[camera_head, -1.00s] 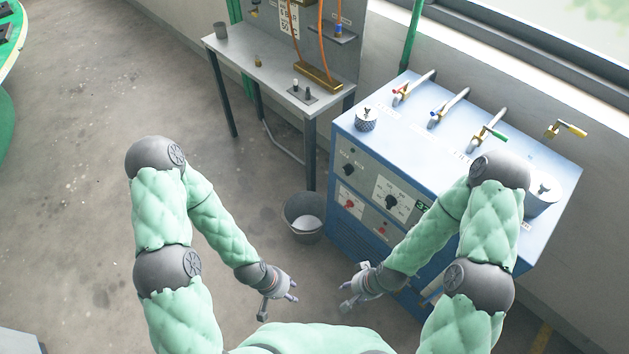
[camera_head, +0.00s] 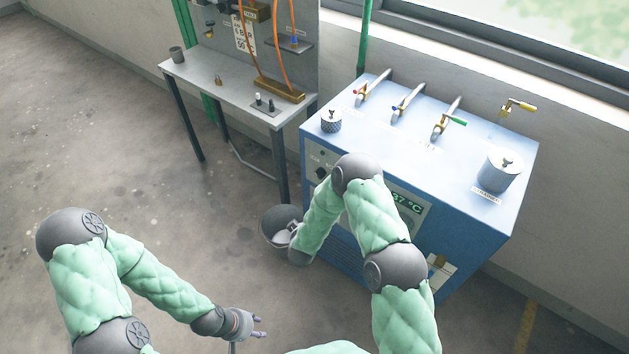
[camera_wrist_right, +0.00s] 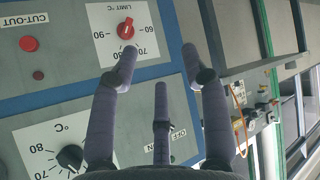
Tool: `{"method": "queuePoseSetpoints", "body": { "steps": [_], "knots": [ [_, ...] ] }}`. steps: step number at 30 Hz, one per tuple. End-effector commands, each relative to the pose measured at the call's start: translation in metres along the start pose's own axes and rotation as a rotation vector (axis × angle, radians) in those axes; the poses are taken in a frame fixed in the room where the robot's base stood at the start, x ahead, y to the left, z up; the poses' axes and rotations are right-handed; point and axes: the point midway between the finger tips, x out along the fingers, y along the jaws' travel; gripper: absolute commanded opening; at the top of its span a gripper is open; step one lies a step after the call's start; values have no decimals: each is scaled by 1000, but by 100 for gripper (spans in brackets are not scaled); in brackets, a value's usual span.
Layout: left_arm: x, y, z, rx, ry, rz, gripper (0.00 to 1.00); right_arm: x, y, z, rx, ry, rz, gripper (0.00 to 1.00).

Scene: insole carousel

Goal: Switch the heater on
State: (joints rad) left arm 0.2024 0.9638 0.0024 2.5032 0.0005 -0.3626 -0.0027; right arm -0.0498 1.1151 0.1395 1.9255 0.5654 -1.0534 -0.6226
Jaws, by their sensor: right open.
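The heater is a blue cabinet (camera_head: 470,215) at the right in the head view, with a green display (camera_head: 407,200) on its front. My right arm hides much of that front. In the right wrist view the panel is upside down, with a black °C dial (camera_wrist_right: 70,157), a red limit knob (camera_wrist_right: 126,29) and an OFF/ON label (camera_wrist_right: 165,143), partly behind the fingers. Any switch there is hidden. My right gripper (camera_wrist_right: 158,72) is open and empty, its fingers spread before the panel; contact cannot be told. My left gripper (camera_head: 246,336) is open and empty, low over the floor.
A red cut-out button (camera_wrist_right: 29,44) sits on the same panel. Taps and a lidded steel pot (camera_head: 499,172) are on the cabinet top. A grey bucket (camera_head: 270,232) stands on the floor beside my right arm. A bench (camera_head: 235,84) stands behind. The floor at left is clear.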

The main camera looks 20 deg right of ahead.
Motion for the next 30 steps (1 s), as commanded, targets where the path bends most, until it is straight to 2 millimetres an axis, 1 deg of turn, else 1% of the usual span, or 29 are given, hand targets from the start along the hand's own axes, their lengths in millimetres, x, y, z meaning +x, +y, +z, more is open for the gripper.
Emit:
{"method": "queuePoseSetpoints", "body": {
  "steps": [1,2,3,4,6,9,13,15,18,23,30],
  "knots": [
    [7,-2,0,0,0,0,40,12,-4,-17,-34,70,71,46],
    [9,-3,0,0,0,0,40,16,-3,-29,-57,110,125,46],
    [12,-4,0,0,0,0,40,20,-2,-45,-88,161,201,46],
    [14,-5,0,0,0,0,40,20,-1,-55,-111,192,261,46],
    [19,-7,-1,0,0,0,40,18,1,-76,-160,251,400,46],
    [25,-9,-1,0,0,0,40,6,2,-96,-216,294,581,46],
    [29,-10,-1,0,0,0,40,-12,2,-109,-261,301,750,46],
    [30,-11,-1,0,0,0,40,-19,1,-112,-277,297,804,46],
    [31,-11,-1,0,0,0,40,-23,2,-114,-285,291,842,46],
    [34,-12,-1,0,0,0,40,-15,13,-119,-284,289,850,46],
    [43,-15,-2,0,0,0,40,12,42,-133,-284,289,848,46]
  ]
}}
